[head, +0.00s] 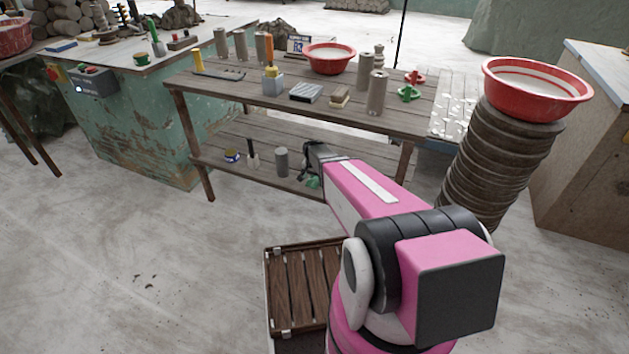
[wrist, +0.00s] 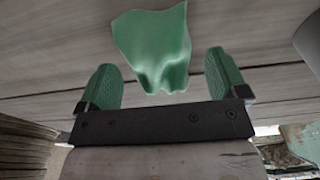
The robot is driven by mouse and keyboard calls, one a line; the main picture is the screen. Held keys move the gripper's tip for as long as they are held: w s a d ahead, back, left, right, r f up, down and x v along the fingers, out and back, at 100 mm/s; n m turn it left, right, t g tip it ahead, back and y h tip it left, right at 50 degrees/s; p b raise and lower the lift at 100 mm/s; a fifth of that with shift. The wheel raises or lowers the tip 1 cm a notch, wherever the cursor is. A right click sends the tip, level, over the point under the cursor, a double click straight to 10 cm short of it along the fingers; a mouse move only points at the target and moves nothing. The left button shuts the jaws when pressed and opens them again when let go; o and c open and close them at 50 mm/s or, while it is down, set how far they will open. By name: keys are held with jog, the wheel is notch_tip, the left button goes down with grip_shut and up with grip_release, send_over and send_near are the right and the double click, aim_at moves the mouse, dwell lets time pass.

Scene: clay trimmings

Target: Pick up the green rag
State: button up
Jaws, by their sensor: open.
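The green rag (wrist: 152,45) lies crumpled on grey wooden planks in the wrist view. Its near end is bunched and reaches between my fingers; its far part spreads beyond the fingertips. My gripper (wrist: 162,70) is open, with one green-padded finger on each side of the rag and a gap on both sides. I cannot tell whether a finger touches the planks. In the head view my gripper (head: 311,172) is at the lower shelf of the wooden table, partly hidden by my arm. A small green patch there is too small to tell rag from finger pad.
The lower shelf (head: 222,166) also holds a grey cylinder (head: 282,162), a dark-handled tool (head: 252,158) and a small blue tin (head: 232,156). The crowded tabletop (head: 225,88) is above. A wooden crate (head: 290,290) stands on the floor; stacked discs (head: 497,160) rise at right.

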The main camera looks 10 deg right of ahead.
aim_at(315, 177)
jog(key=shift+f, duration=0.25)
jog(key=c, duration=1)
jog(key=shift+r, duration=0.15)
jog(key=shift+r, duration=0.7)
jog(key=r, duration=0.1)
jog(key=s+r, duration=0.1)
jog(key=r, duration=0.1)
jog(key=shift+a+r, duration=0.1)
jog(key=shift+a, duration=0.05)
jog(key=s+a+r, duration=0.4)
jog(key=s+r, duration=0.2)
jog(key=s, duration=0.3)
jog(key=shift+s+a, duration=0.25)
jog(key=shift+s, duration=0.05)
jog(key=shift+r, duration=0.1)
